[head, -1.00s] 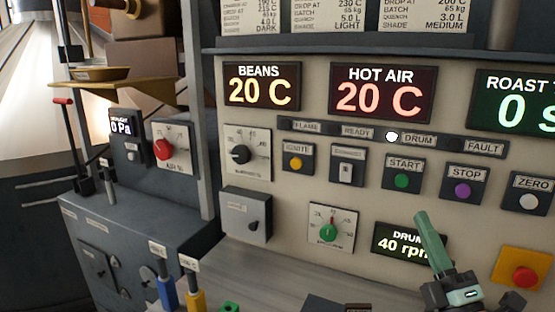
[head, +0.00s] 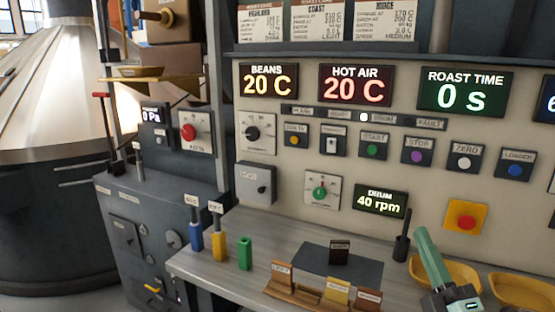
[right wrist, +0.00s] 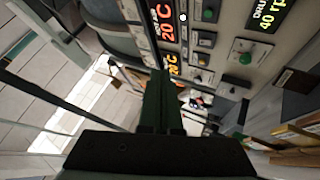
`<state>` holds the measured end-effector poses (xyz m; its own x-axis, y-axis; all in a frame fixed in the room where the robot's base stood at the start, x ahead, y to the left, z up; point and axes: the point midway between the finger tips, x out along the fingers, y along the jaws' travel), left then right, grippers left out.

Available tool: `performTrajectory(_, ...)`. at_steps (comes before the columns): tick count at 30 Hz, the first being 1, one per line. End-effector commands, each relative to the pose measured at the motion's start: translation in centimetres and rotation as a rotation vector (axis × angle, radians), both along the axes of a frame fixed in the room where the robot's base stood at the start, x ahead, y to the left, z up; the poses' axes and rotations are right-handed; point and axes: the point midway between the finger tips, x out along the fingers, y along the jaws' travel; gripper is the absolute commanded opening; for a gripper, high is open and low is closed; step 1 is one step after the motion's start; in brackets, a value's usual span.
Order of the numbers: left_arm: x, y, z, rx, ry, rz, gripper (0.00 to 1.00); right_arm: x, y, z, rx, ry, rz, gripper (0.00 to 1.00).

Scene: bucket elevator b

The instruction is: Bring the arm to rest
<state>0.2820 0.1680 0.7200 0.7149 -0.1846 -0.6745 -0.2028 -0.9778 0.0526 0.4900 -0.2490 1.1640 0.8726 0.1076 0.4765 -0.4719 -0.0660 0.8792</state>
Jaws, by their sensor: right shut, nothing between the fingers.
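My right gripper (head: 424,233) shows in the head view at the lower right, its green fingers shut with nothing between them. It is raised in front of the console's lower right part, and its fingers overlap a yellow bowl in the picture. In the right wrist view the shut fingers (right wrist: 163,100) point toward the tilted panel and hold nothing. My left gripper is not in view.
The counter (head: 215,268) carries blue, yellow and green handled pieces, a dark mat (head: 318,262) and a wooden card rack (head: 290,296). Yellow bowls (head: 520,290) stand at the right. A red button on a yellow plate (head: 466,215) is on the panel. A large metal drum (head: 50,110) stands at left.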

Motion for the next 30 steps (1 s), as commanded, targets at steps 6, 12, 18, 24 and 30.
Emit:
performTrajectory(6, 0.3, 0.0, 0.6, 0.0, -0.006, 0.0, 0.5, -0.9, 0.9, -15.2, 0.447, 0.423, 0.095, 0.0)
performTrajectory(12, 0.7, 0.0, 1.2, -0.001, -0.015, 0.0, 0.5, -6.8, 3.1, -29.1, 0.9, 0.802, 0.076, 0.0)
performTrajectory(18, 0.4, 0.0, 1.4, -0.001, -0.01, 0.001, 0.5, -15.1, 6.1, -38.8, 1.285, 1.091, -0.028, 0.0)
performTrajectory(24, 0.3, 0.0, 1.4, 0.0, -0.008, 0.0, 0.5, -20.1, 7.9, -42.6, 1.48, 1.219, -0.11, 0.0)
performTrajectory(30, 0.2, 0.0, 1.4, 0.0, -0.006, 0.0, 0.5, -20.7, 8.1, -43.1, 1.507, 1.235, -0.121, 0.0)
